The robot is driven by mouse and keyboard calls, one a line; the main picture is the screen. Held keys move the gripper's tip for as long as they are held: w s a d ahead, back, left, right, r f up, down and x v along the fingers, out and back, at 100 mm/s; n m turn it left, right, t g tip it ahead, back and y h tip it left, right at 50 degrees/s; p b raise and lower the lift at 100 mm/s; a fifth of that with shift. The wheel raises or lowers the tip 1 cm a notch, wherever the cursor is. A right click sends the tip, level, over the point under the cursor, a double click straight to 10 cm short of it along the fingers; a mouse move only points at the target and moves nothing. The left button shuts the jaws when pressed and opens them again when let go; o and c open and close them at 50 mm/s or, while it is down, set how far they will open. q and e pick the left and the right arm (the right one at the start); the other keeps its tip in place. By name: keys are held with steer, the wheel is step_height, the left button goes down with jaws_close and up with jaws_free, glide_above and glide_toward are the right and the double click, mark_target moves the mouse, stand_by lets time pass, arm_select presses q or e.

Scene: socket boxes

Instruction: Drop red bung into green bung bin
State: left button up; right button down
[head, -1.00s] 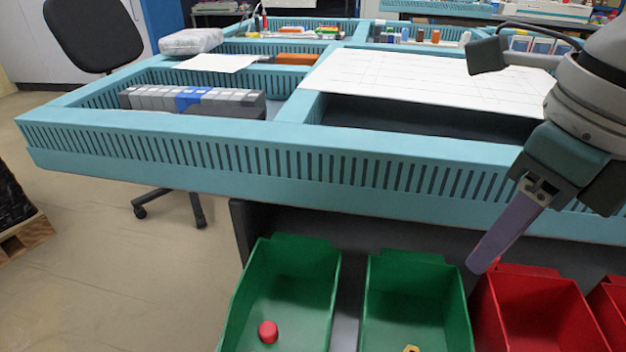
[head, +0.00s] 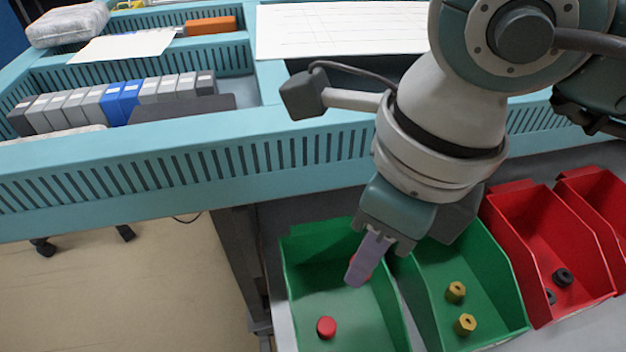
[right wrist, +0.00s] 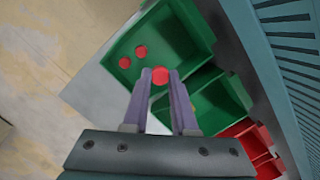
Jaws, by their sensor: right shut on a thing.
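My right gripper (head: 358,276) hangs over the left green bin (head: 306,270), its purple fingers pointing down. It is shut on a red bung (right wrist: 160,76), which shows between the fingertips in the right wrist view; the fingers mostly hide it in the head view. A loose red bung (head: 326,327) lies on the floor of that bin. The right wrist view shows two red bungs (right wrist: 125,62) in the bin, beside the fingertips. My left gripper is not in view.
Red bins (head: 513,215) stand further right, one with dark rings (head: 563,277). The blue slotted bench (head: 180,165) runs behind the bins.

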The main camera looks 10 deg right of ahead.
steer(key=shift+f+b, duration=0.85)
steer(key=shift+f, duration=0.7)
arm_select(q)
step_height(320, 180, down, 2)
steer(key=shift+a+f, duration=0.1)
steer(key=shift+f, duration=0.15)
arm_select(e)
steer(key=shift+r, duration=0.1)
steer(key=c, duration=0.6)
jaws_free()
steer(key=shift+c, duration=0.2)
arm_select(q)
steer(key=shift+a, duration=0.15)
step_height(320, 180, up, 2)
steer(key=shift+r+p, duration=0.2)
steer(key=shift+p, duration=1)
arm_select(e)
step_height(320, 180, up, 10)
steer(key=s+d, duration=0.1)
